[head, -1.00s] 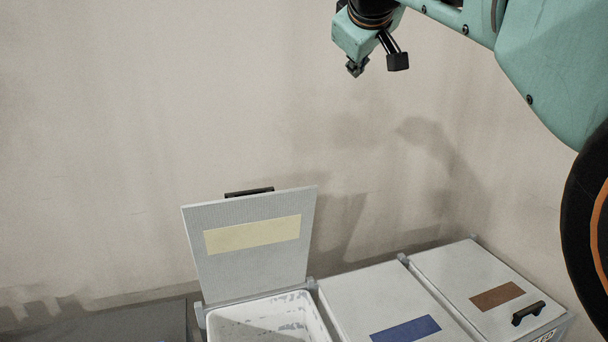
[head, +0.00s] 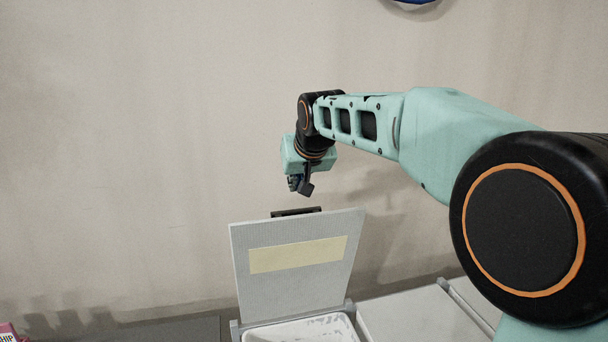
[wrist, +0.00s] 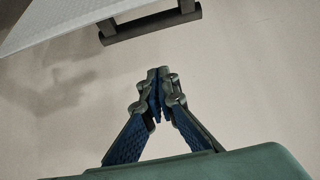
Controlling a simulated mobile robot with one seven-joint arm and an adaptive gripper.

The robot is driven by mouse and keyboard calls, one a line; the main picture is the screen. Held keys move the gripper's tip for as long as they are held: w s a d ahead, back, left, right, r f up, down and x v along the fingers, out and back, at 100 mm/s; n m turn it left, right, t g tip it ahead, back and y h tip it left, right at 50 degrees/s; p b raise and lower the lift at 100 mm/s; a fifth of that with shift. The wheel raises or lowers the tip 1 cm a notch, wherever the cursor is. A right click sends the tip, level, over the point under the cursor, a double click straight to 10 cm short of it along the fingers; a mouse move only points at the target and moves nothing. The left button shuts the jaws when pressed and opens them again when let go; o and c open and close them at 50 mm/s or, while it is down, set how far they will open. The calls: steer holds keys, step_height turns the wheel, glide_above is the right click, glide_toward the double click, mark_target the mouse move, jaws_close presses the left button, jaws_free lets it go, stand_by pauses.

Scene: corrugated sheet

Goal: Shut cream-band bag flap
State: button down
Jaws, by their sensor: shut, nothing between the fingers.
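The cream-band flap (head: 335,276) is a light grey lid standing raised, with a cream band (head: 298,255) across it and a black handle (head: 296,211) on its top edge. Its white bin (head: 300,331) shows open below, cut off by the frame. My gripper (head: 294,187) is just above the handle in the head view, apart from it. In the wrist view my gripper (wrist: 157,90) has its fingertips together with nothing between them. The handle (wrist: 150,24) and a corner of the flap (wrist: 60,22) show beyond the fingers there.
A closed grey lid (head: 415,318) lies to the right of the open bin, partly behind my arm. A dark surface (head: 170,332) lies to the left. A pink item (head: 7,332) shows at the lower left corner. The plain wall (head: 130,150) stands behind.

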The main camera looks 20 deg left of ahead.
steer(key=shift+s+d+f+p, duration=0.1)
steer(key=shift+s+f, duration=0.05)
steer(key=shift+f, duration=0.55)
steer(key=shift+s+d+f+p, duration=0.1)
steer(key=shift+s+f, duration=0.05)
steer(key=shift+f, duration=0.55)
steer(key=shift+s+d+f+p, duration=0.1)
steer(key=shift+s+f, duration=0.05)
steer(key=shift+f, duration=0.55)
steer(key=shift+f, duration=0.1)
